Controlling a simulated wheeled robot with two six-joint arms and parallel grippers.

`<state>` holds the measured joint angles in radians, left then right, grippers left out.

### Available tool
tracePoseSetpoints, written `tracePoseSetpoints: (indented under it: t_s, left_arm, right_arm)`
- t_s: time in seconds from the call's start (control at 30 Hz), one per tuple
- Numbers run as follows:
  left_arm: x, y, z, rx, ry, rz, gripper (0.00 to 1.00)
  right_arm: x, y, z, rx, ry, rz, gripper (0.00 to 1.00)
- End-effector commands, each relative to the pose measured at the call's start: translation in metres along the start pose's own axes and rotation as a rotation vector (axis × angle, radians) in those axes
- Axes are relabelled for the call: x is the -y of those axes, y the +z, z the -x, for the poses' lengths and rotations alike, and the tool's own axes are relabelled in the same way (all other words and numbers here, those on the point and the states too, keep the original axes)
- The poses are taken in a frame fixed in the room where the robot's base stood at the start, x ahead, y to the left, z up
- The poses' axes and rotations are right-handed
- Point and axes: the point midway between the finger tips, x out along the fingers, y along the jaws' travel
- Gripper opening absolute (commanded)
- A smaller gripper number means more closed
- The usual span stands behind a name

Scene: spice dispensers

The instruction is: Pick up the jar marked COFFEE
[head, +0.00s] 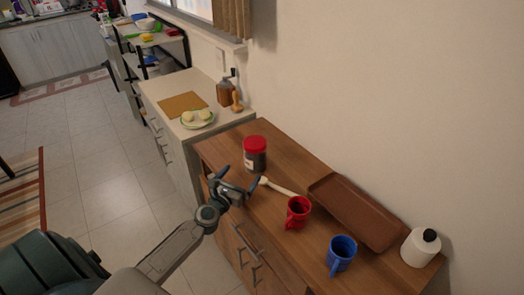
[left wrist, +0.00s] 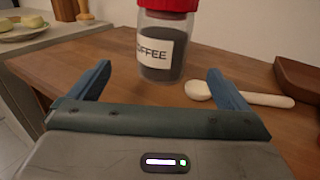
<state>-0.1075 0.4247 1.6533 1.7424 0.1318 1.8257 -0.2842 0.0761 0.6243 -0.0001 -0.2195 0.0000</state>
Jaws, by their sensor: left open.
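The jar marked COFFEE (head: 255,155) stands upright on the wooden cabinet top near its far end. It has a red lid, clear walls and dark contents. In the left wrist view the jar (left wrist: 163,52) shows its white label, with the first letter partly out of sight around the side. My left gripper (head: 239,181) is open and empty, just in front of the jar. In the left wrist view its two blue fingers (left wrist: 158,88) point toward the jar, which stands beyond them, apart from them. My right gripper is not in view.
A white spoon (head: 277,187) lies right of the jar, close to the right finger. A red mug (head: 298,211), a blue mug (head: 341,254), a brown tray (head: 355,210) and a white bottle (head: 420,247) stand nearer. A lighter counter (head: 160,88) adjoins the far end.

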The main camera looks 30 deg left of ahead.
Motion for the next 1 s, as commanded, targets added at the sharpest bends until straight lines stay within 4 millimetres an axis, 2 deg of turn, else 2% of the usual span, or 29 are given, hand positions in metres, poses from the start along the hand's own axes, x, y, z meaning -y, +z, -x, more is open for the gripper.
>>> tracePoseSetpoints:
  t_s: [0.17,0.3,0.43,0.57,0.77,0.9,1.0]
  left_arm:
    - [0.000,0.001,-0.019,0.001,0.002,-0.001,0.98]
    - [0.000,0.000,-0.040,0.001,0.001,0.000,0.98]
    - [0.000,-0.001,-0.053,0.000,0.001,-0.002,0.98]
    - [0.001,0.000,-0.060,0.001,0.000,-0.001,0.98]
    - [0.005,-0.001,-0.087,0.001,0.001,0.000,0.98]
    - [0.004,-0.002,-0.103,0.000,0.000,-0.002,0.98]
    - [0.004,-0.002,-0.107,0.000,0.000,-0.003,0.98]
  right_arm:
    - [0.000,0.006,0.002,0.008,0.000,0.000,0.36]
    - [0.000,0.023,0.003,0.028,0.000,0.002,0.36]
    - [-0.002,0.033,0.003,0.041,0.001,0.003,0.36]
    - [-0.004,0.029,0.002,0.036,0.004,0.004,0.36]
    - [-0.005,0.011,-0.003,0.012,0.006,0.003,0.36]
    - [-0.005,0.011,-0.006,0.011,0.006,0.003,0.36]
    - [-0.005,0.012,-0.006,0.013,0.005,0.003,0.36]
